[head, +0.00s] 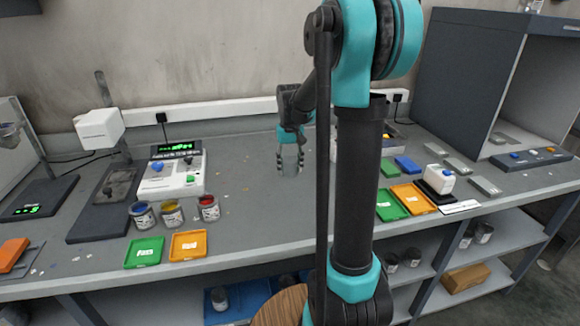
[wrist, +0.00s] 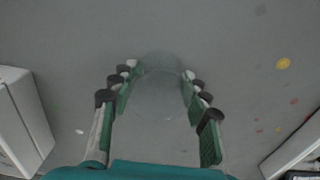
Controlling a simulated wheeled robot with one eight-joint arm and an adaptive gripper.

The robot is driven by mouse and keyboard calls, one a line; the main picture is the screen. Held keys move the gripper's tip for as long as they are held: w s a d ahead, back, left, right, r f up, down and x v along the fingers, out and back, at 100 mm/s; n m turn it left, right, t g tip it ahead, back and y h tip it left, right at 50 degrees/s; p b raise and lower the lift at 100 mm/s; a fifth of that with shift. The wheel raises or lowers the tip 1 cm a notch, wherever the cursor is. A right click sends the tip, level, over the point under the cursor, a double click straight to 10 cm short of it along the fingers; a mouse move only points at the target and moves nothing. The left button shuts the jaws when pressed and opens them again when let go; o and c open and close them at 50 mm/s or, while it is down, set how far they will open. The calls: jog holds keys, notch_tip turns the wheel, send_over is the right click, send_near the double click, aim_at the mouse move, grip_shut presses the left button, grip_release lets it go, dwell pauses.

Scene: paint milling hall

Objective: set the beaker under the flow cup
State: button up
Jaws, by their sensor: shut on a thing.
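My gripper (head: 290,150) hangs over the middle of the bench, pointing down, and is shut on a clear glass beaker (head: 289,168). The beaker looks upright; whether it touches the bench top is hard to tell. In the wrist view the beaker (wrist: 160,72) is a faint, transparent shape between the fingers of my gripper (wrist: 158,92). A small grey cup-like thing (head: 9,130) at the far left edge may be the flow cup. It is partly cut off by the frame, above a dark base with a green display (head: 38,197).
A stand with a white head (head: 99,128), a white instrument (head: 172,170) and several paint tins (head: 172,213) stand left. Green (head: 144,252) and orange (head: 188,244) trays lie in front. Bench around the beaker is clear.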

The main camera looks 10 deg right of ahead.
jog(key=o, duration=1)
jog(key=shift+f, duration=0.1)
